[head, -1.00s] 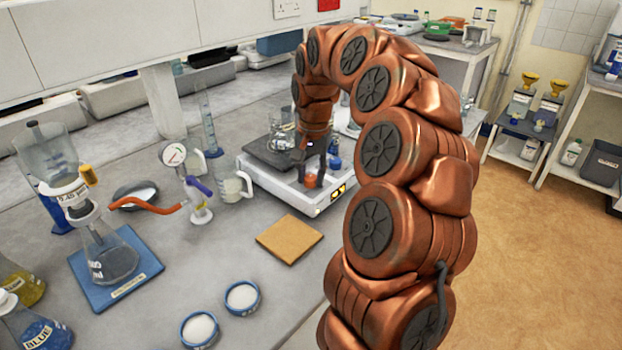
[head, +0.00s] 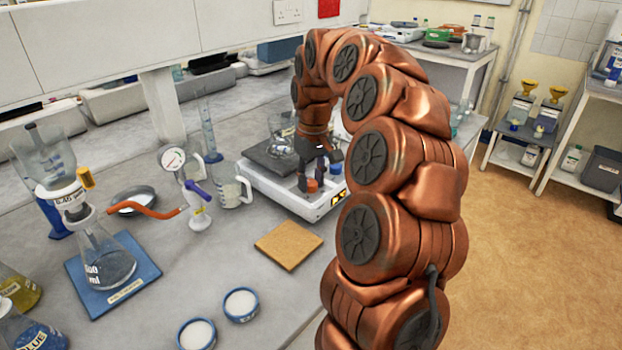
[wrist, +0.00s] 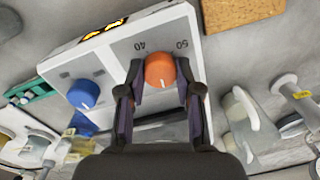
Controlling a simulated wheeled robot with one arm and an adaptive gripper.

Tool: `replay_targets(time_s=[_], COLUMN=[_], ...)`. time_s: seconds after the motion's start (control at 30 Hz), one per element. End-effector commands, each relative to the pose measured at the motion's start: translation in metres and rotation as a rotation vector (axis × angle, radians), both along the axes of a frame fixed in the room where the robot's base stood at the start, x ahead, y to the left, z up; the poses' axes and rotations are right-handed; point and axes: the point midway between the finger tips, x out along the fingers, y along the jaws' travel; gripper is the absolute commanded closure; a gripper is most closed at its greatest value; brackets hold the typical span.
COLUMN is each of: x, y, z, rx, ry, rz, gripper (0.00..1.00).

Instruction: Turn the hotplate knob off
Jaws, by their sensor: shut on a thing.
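The hotplate (head: 278,196) is a white box with a dark top plate on the bench. My gripper (wrist: 158,82) is shut on the orange knob, one finger on each side. In the head view my gripper (head: 311,180) reaches down at the hotplate's front, partly hiding the knob. A blue knob (wrist: 84,95) sits on the same panel, left of the orange one in the wrist view.
A glass vessel (head: 282,128) stands on the hotplate's plate. A beaker (head: 230,186) stands left of the hotplate. A cork mat (head: 288,245) lies in front of it, with bare bench around. A flask (head: 105,262) and white-filled dishes (head: 240,304) are further left.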

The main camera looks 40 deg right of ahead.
Motion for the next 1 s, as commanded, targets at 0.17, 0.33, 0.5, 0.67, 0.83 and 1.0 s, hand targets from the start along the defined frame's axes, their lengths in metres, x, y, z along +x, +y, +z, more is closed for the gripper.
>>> replay_targets(time_s=[0.17, 0.33, 0.5, 0.67, 0.83, 1.0], x=[0.0007, 0.0007, 0.0007, 0.0007, 0.0005, 0.0004], y=[0.0004, 0.0005, 0.0005, 0.0005, 0.0006, 0.0004], z=[0.0002, 0.0001, 0.0001, 0.0002, 0.0002, 0.0002], rx=[0.001, 0.001, 0.000, 0.000, 0.000, 0.000], ry=[-0.002, -0.002, -0.002, -0.002, -0.002, -0.002], rz=[0.069, 0.103, 0.114, 0.114, 0.114, 0.113], gripper=[1.00, 1.00, 1.00, 1.00, 0.62, 0.44])
